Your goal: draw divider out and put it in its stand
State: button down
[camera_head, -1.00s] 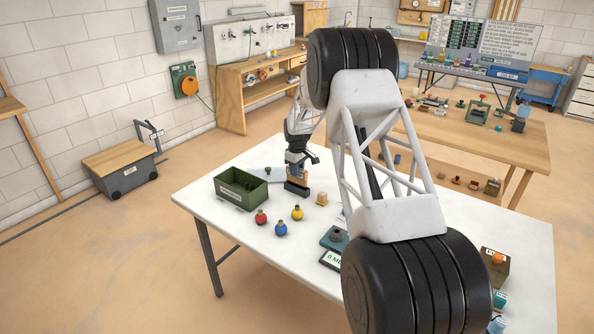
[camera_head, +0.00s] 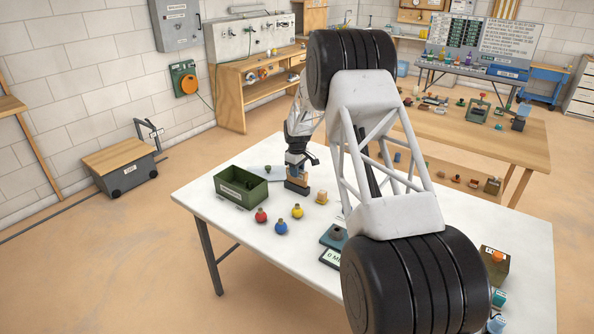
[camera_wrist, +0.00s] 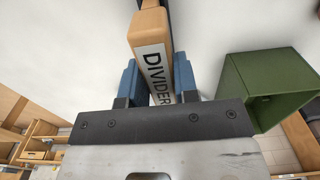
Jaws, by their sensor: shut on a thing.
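The divider (camera_wrist: 153,45) is a tan block with a white label reading DIVIDER. In the wrist view it sits between the two blue fingers of my gripper (camera_wrist: 158,85), which is shut on it. In the head view my gripper (camera_head: 297,170) points down just right of the open green box (camera_head: 240,200), with a little tan showing at its fingers. A dark low block (camera_head: 297,187) lies directly below the fingers. I cannot tell whether it is the stand, or whether the divider's lower end is inside it. The green box also shows at the right in the wrist view (camera_wrist: 240,85).
Red (camera_head: 261,216), blue (camera_head: 281,227) and yellow (camera_head: 297,211) knobbed pieces stand in front of my gripper on the white table (camera_head: 225,225). A small tan block (camera_head: 321,198) is to the right. A teal-based device (camera_head: 335,238) stands further right, partly behind my arm.

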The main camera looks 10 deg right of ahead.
jog(key=shift+f, duration=1.65)
jog(key=c, duration=0.8)
grip_release()
jog(key=shift+r, duration=3.9)
jog(key=shift+s+r, duration=0.1)
jog(key=shift+r, duration=0.05)
